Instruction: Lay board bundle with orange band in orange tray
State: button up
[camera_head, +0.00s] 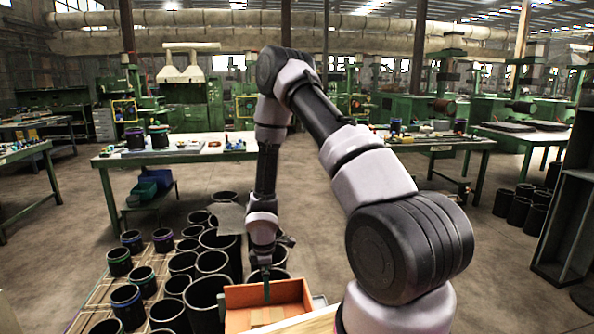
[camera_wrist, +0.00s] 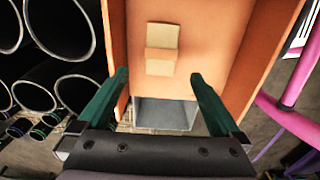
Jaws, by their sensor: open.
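The board bundle (camera_wrist: 163,38) is a small pale tan block with an orange band (camera_wrist: 160,55) around it. In the wrist view it lies on the floor of the orange tray (camera_wrist: 117,45), with clear tray floor around it. My gripper (camera_wrist: 160,76) has two green fingers spread wide apart, with nothing between them. The bundle is beyond the fingertips and apart from them. In the head view the orange tray (camera_head: 245,297) is at the bottom centre, and my gripper (camera_head: 266,288) reaches down over it.
Several black rubber sleeves (camera_head: 213,262) stand on the left, close beside the tray. More sleeves (camera_wrist: 75,92) show at the left of the wrist view. A grey surface (camera_wrist: 165,114) lies below the tray's near edge. Worktables (camera_head: 175,153) stand farther back, with open floor before them.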

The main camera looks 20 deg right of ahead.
jog(key=w+d+r+m+t+h, duration=0.1)
jog(key=d+r+m, duration=0.2)
jog(key=r, duration=0.7)
jog(key=w+d+r+m+t, duration=0.1)
jog(key=d+r+m, duration=0.15)
jog(key=r, duration=0.65)
jog(key=w+d+r+m+t+h, duration=0.15)
jog(key=r+m, duration=0.25)
jog(key=r, duration=0.6)
jog(key=s+a+r+m+t+y, duration=0.1)
jog(key=s+r+m+t+y, duration=0.2)
jog(key=s+r+m, duration=0.7)
jog(key=s+r+y, duration=0.1)
jog(key=s+r, duration=1)
jog(key=r, duration=0.1)
jog(key=shift+s+a+r+y, duration=0.3)
jog(key=shift+s+r+y, duration=0.05)
jog(key=shift+r, duration=0.05)
